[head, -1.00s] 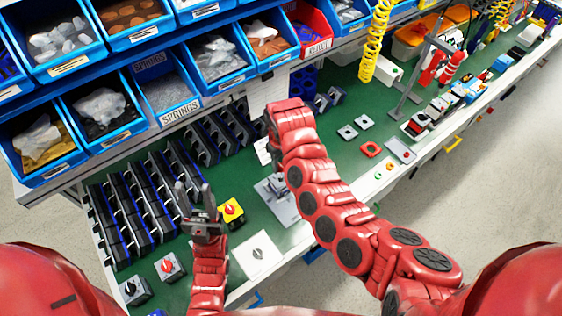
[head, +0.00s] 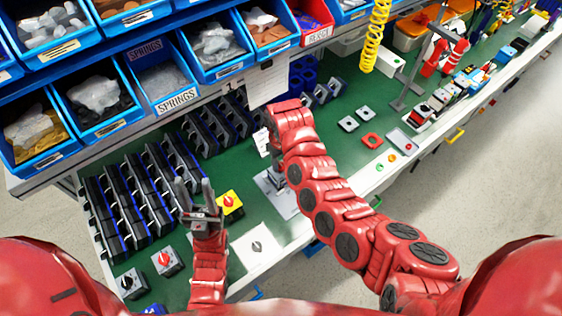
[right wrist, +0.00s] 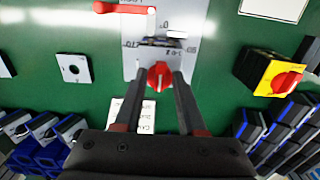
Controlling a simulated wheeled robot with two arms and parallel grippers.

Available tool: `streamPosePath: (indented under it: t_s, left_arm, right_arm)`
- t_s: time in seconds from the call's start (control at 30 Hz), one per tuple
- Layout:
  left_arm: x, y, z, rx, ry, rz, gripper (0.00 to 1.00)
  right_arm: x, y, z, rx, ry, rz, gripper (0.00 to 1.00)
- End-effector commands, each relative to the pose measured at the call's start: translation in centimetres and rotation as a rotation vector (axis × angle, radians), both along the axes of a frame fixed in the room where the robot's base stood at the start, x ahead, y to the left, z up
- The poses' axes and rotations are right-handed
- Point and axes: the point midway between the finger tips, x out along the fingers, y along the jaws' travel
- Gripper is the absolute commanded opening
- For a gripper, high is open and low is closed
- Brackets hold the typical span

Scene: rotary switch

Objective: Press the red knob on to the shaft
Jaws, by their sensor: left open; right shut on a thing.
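The red knob (right wrist: 160,76) sits between the fingertips of my right gripper (right wrist: 158,84) in the right wrist view. The gripper is shut on it. The knob is over a light grey plate (right wrist: 140,62) with a printed dial scale and a dark part. The shaft is not clearly visible, and I cannot tell whether the knob touches it. In the head view my right arm hides most of the gripper and knob; the plate (head: 282,203) shows beside it. My left gripper (head: 194,190) is open and empty, its fingers pointing up left of a yellow switch box (head: 230,204).
A white sheet with a small switch (head: 257,247) lies near the front edge. Racks of dark modules (head: 130,205) and blue bins (head: 100,92) line the back.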

Motion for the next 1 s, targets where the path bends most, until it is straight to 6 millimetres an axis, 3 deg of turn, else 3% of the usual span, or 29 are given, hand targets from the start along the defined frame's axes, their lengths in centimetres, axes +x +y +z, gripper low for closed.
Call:
streamPosePath:
  t_s: [1.0]
  left_arm:
    - [0.0, 0.0, -1.4, 0.0, 0.0, 0.0, 0.45]
  right_arm:
    - [0.0, 0.0, -2.2, 0.0, 0.001, 0.0, 0.0]
